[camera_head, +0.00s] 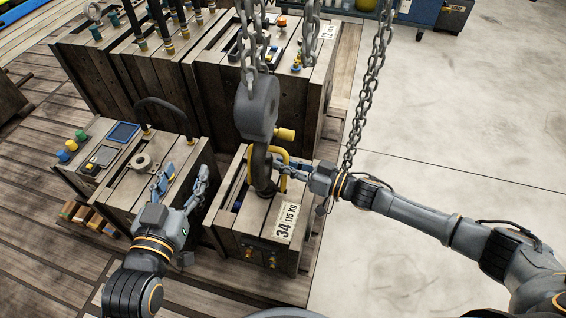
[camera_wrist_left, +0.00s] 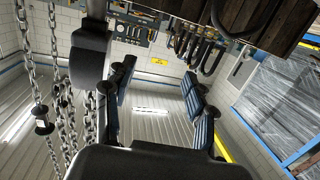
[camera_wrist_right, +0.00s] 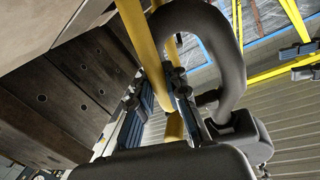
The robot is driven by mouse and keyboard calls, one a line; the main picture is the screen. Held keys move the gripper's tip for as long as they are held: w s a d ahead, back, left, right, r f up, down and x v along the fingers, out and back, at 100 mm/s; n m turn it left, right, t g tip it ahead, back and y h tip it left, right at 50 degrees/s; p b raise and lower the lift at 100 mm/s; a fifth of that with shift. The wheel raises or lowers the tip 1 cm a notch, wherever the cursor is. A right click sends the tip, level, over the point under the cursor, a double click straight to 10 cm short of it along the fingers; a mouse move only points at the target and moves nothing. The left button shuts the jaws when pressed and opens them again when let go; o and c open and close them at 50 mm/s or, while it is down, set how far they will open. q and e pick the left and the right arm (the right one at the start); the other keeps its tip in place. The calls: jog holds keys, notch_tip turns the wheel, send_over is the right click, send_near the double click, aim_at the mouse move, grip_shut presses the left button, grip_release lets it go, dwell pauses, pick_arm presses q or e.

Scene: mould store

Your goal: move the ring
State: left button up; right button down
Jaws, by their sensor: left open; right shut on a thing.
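The yellow ring (camera_head: 282,157) stands up at the top of the wooden crate (camera_head: 232,226) marked 34, 115 kg. My right gripper (camera_head: 287,172) reaches in from the right and is shut on the ring. In the right wrist view the yellow ring (camera_wrist_right: 146,48) passes down between the fingers. The dark grey hook (camera_head: 263,172) hangs right beside the ring, and its curve (camera_wrist_right: 240,62) shows close to my fingers. I cannot tell whether the ring sits in the hook. My left gripper (camera_head: 180,184) is open and empty over the crate to the left.
Chains (camera_head: 368,88) hang from above, with the hook block (camera_head: 256,106) on one. The left crate (camera_head: 128,205) carries a black handle (camera_head: 165,112) and small coloured parts. Taller crates (camera_head: 130,85) stand behind. The concrete floor (camera_head: 460,120) at the right is clear.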

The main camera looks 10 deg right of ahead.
jog(key=shift+w+d+f, duration=0.15)
jog(key=shift+d+f, duration=0.1)
jog(key=shift+d, duration=0.1)
pick_arm(q)
jog(key=shift+s+a+f+g, duration=0.15)
jog(key=shift+f+g, duration=0.15)
jog(key=shift+f, duration=0.25)
jog(key=shift+s+a+f+g, duration=0.1)
jog(key=shift+f+g, duration=0.2)
jog(key=shift+f, duration=0.2)
pick_arm(e)
jog(key=c, duration=1.3)
grip_release()
jog(key=shift+d, duration=0.15)
jog(key=shift+c, duration=0.2)
pick_arm(q)
jog(key=shift+d, duration=0.2)
pick_arm(e)
jog(key=shift+r, duration=0.1)
pick_arm(q)
jog(key=shift+a, duration=0.1)
pick_arm(e)
jog(key=v, duration=1.1)
jog(key=shift+s+d, duration=0.3)
jog(key=shift+s, duration=0.05)
